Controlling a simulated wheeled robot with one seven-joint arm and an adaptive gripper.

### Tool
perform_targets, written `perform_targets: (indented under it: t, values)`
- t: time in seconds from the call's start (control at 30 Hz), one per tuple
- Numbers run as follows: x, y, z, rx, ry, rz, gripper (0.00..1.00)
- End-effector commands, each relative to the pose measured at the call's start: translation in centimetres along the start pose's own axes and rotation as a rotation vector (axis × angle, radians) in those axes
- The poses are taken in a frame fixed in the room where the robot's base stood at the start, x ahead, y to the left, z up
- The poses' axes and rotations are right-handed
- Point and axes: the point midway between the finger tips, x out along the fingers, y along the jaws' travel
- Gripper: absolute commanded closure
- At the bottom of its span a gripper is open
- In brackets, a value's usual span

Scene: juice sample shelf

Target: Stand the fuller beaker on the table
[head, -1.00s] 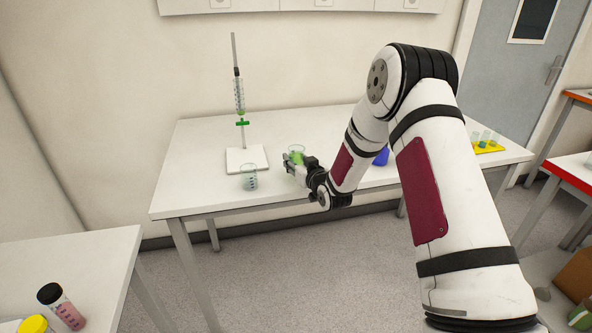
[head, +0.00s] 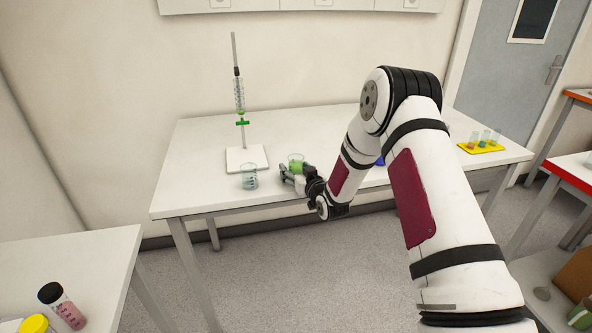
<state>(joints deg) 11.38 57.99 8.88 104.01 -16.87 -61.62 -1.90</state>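A beaker with green liquid (head: 296,163) is upright at the table's front middle, right of the stand; its lower part is partly hidden by my gripper. A second beaker (head: 249,178), clear and with little or no visible colour, stands left of it in front of the stand's base. The green one looks fuller. My gripper (head: 286,174) is low over the white table (head: 200,190), just in front of the green beaker. Its fingers point left and look apart, with nothing seen between them. Any slight contact with the beaker is too small to tell.
A stand with a burette and green clamp (head: 242,123) rises from a white base (head: 247,157). A blue object (head: 380,161) is mostly behind my arm. A yellow rack with small vessels (head: 481,147) sits at the right end. The table's left part is clear.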

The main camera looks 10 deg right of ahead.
Motion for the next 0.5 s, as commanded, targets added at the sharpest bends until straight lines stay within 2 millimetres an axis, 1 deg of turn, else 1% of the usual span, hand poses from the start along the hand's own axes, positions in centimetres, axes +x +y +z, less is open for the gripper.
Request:
perform_targets:
  t: [0.17,0.27,0.37,0.5]
  values:
    - [-0.1,0.0,-0.3,0.000,0.001,0.000,0.41]
    - [-0.9,0.0,-0.3,0.000,-0.002,0.000,0.41]
    - [-2.5,0.0,-0.3,0.000,-0.002,0.000,0.41]
    - [-5.5,0.1,-0.3,0.000,-0.002,0.001,0.41]
